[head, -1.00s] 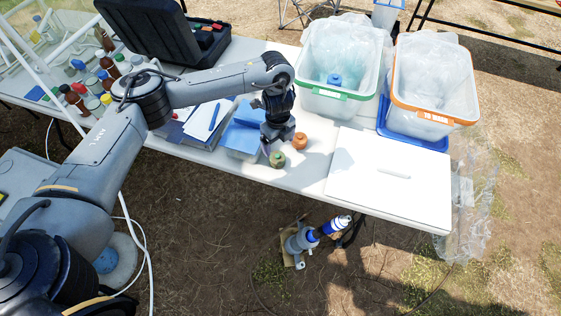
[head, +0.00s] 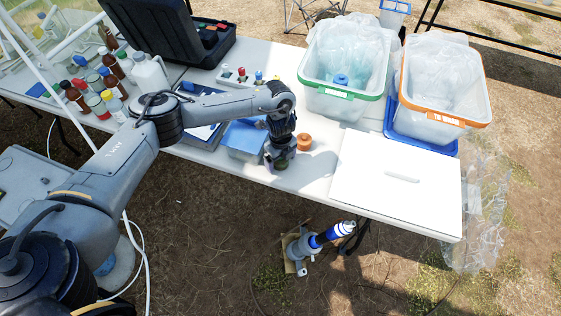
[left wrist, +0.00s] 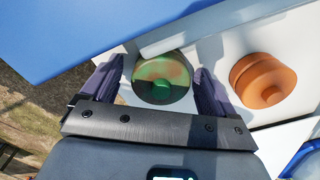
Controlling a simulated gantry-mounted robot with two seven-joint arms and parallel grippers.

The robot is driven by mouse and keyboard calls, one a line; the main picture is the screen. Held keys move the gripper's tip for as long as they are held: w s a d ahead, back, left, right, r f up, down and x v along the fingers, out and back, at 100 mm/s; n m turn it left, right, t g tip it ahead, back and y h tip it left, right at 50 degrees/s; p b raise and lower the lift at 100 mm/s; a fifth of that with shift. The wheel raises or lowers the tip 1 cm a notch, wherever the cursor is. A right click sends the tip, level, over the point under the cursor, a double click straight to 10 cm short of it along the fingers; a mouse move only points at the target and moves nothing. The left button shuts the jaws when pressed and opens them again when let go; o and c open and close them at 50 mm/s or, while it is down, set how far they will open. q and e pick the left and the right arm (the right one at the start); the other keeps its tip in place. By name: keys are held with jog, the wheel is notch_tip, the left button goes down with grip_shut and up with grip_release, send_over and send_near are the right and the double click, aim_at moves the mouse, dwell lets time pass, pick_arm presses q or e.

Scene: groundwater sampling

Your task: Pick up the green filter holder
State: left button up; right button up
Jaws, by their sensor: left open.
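The green filter holder (left wrist: 161,80) is a round, mottled green and brown piece on the white table. It lies between the two dark fingers of my left gripper (left wrist: 158,70) in the left wrist view. The fingers are open on either side of it, and I cannot tell whether either touches it. In the head view my left gripper (head: 279,158) points down over the holder (head: 280,164), which it mostly hides. An orange filter holder (head: 304,142) stands close to the right; it also shows in the left wrist view (left wrist: 262,81). My right gripper is not in view.
A blue box (head: 243,140) is close on the left of the gripper. A white lid or board (head: 396,200) lies to the right. Bins with green (head: 342,95) and orange rims (head: 441,115) stand behind. The table's front edge is near the gripper.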

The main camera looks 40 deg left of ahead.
pick_arm(q)
jog(key=shift+c, duration=0.4)
jog(key=c, duration=1)
